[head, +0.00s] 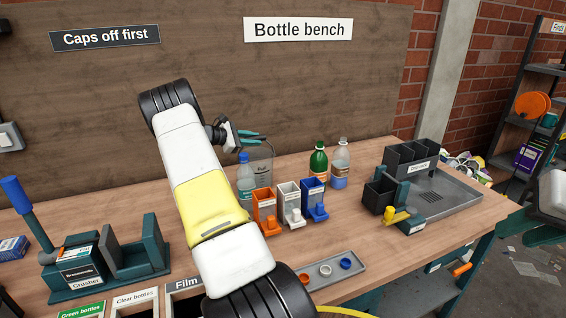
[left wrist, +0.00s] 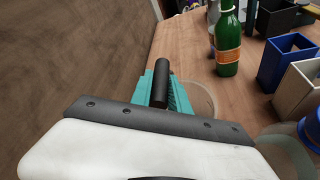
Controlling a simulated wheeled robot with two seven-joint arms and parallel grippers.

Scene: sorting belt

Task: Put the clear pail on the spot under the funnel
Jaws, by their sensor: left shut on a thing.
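The clear pail (head: 262,165) stands at the back of the bench, partly hidden behind a clear bottle with a blue cap. Its round rim also shows in the left wrist view (left wrist: 213,98). My left gripper (head: 250,137), with teal fingers, is at the top of the pail. In the left wrist view, the fingers (left wrist: 162,95) are shut around a black cylindrical grip, which looks like the pail's handle. I cannot make out a funnel or the spot under it. My right gripper is not in view.
The blue-capped bottle (head: 245,178), a green bottle (head: 318,162) and another clear bottle (head: 340,165) stand close by. Orange (head: 265,205), white (head: 289,203) and blue (head: 313,196) bins are in front. A grey tray (head: 455,192) with dark bins is right; a crusher (head: 100,265) is left.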

